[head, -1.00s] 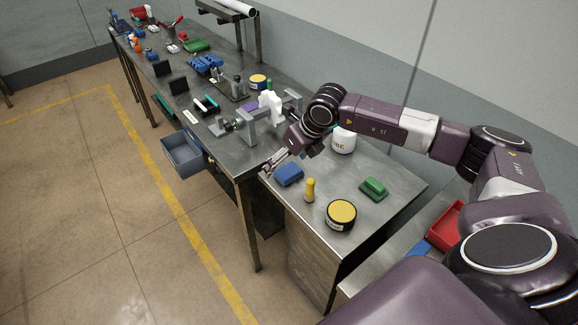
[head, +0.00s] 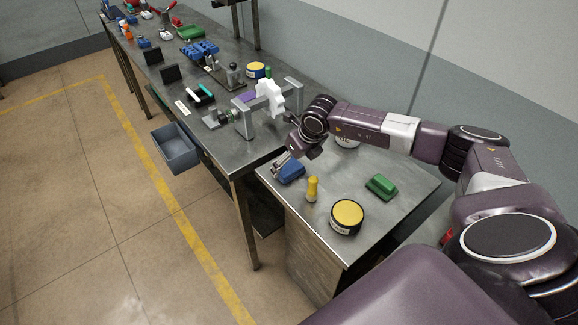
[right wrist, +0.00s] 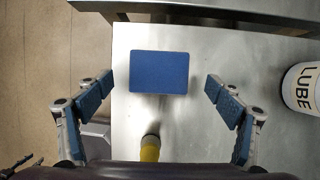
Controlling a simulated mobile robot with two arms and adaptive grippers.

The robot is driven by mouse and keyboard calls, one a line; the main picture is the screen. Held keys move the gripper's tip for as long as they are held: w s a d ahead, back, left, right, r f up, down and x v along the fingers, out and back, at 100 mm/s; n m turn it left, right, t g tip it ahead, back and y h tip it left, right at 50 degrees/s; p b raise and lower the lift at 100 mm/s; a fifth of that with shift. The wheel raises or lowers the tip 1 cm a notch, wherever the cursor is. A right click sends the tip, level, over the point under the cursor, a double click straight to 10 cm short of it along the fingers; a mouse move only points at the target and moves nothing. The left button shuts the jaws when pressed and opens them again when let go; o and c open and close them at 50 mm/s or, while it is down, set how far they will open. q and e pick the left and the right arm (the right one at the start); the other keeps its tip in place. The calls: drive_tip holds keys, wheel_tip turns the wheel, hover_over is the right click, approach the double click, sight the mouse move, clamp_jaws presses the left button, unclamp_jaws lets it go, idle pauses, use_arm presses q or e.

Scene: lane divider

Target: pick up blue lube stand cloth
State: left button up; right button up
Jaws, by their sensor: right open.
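The blue cloth (head: 291,172) is a folded block lying on the small metal stand (head: 315,235) near its left edge. It shows as a flat blue rectangle in the right wrist view (right wrist: 159,71). My right gripper (head: 283,165) is at the cloth in the head view, partly hiding it. In the right wrist view its open fingers (right wrist: 160,80) are on either side of the cloth, with a gap on each side. Whether the fingertips are down at cloth height is hard to tell. My left gripper is not in view.
A yellow bottle (head: 312,189) stands close to the cloth. A yellow-topped tin (head: 347,216) and a green block (head: 381,186) are on the same stand. A white LUBE tub (right wrist: 302,87) is at the right. The long workbench (head: 215,140) behind holds a fixture and several parts.

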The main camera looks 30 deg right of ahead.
sight(289, 169)
drive_tip(key=shift+x, duration=1.35)
drive_tip(key=shift+r, duration=0.1)
drive_tip(key=c, duration=1.2)
